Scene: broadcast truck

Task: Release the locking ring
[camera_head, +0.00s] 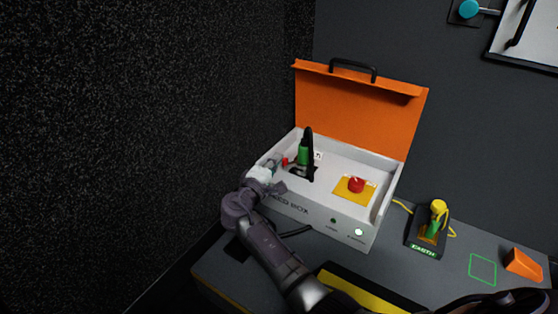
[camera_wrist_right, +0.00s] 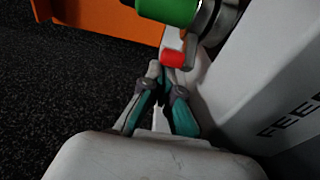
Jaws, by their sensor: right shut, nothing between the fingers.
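The locking ring (camera_wrist_right: 208,22) looks like a metallic collar below a green connector body (camera_wrist_right: 168,10) at the top of the right wrist view. A red tab (camera_wrist_right: 173,58) sticks out from its side. In the head view the green connector (camera_head: 303,154) stands upright inside the white box, with the red tab (camera_head: 285,162) on its left. My right gripper (camera_head: 275,162) is at the box's left wall. Its fingers (camera_wrist_right: 163,70) are shut and empty, with the tips just below the red tab; I cannot tell whether they touch it. My left gripper is not in view.
The white feed box (camera_head: 345,222) has its orange lid (camera_head: 350,105) open. A red button (camera_head: 356,184) sits on a yellow plate inside. The earth clamp stand (camera_head: 427,245) and an orange block (camera_head: 523,264) are to the right on the grey table (camera_head: 450,278).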

